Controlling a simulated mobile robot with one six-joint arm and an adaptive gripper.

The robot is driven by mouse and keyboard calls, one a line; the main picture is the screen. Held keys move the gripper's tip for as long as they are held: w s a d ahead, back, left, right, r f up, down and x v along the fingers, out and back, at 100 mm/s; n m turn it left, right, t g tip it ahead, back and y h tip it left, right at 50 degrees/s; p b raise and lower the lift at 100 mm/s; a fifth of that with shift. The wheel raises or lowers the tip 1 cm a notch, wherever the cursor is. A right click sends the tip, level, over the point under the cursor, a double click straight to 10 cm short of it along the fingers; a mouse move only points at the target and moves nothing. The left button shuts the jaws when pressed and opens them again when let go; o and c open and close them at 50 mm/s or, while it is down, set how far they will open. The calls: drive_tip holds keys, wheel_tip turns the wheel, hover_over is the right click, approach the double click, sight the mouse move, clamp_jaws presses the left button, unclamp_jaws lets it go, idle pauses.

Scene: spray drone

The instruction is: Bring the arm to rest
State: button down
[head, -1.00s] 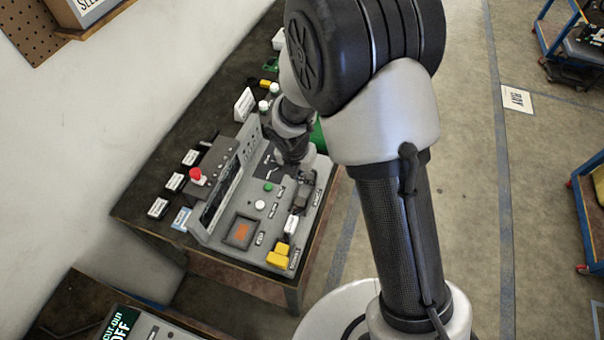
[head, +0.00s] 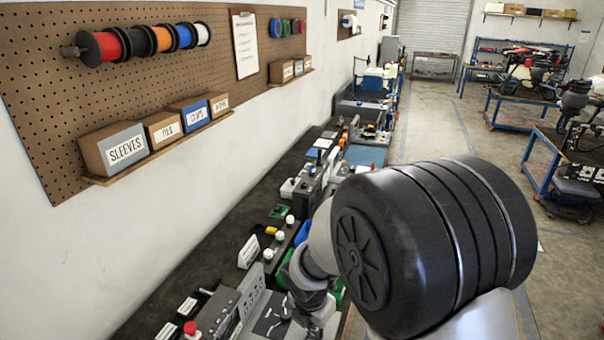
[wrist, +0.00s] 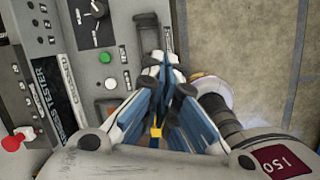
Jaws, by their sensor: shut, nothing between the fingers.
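My gripper (wrist: 160,62) points down over the right part of a grey tester panel in the wrist view. Its blue and white fingers are together with nothing between them. In the head view my gripper (head: 300,312) is small and dark, low in the picture and partly hidden by my arm.
The dark bench (head: 215,262) runs along the wall with several devices on it. A red button (head: 190,328) stands at the panel's left. A pegboard (head: 55,60) with spools and labelled boxes (head: 112,149) hangs above. Open floor (head: 440,120) lies to the right.

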drive_tip(key=s+d+r+m+t+b, duration=0.1)
drive_tip(key=s+d+r+m+b, duration=0.8)
drive_tip(key=s+m, duration=0.65)
drive_tip(key=s+d+m+y+b, duration=0.1)
drive_tip(key=s+d+m+b, duration=0.1)
drive_tip(key=s+m, duration=0.5)
drive_tip(key=m, duration=0.5)
drive_tip(key=shift+t, duration=0.4)
